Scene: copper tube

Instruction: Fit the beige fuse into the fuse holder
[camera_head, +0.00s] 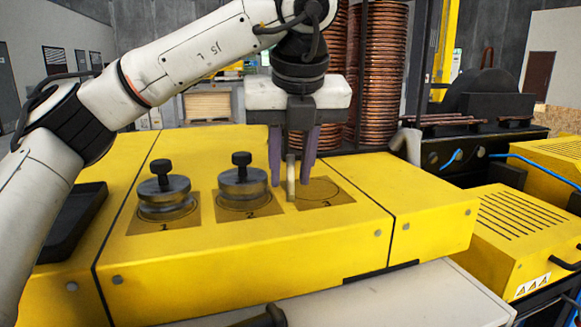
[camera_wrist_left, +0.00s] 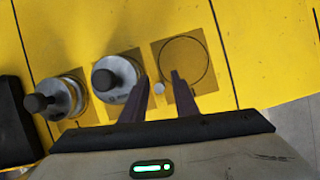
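The beige fuse (camera_head: 291,176) stands upright at the left edge of the plate marked 3 (camera_head: 336,198) on the yellow housing. In the left wrist view only its small pale end (camera_wrist_left: 159,87) shows. My left gripper (camera_head: 292,182) points down over it, with its two purple fingers on either side. In the left wrist view the gripper (camera_wrist_left: 163,88) has gaps between the fingers and the fuse, so it is open. No separate fuse holder can be made out; the fuse's lower end meets the housing there, and whether it is seated cannot be told.
Metal discs with black knobs stand on plate 1 (camera_head: 165,195) and plate 2 (camera_head: 243,183), left of the fuse. A black tray (camera_head: 73,222) lies at the far left. Copper coils (camera_head: 384,75) rise behind. The yellow housing (camera_head: 430,207) is clear to the right.

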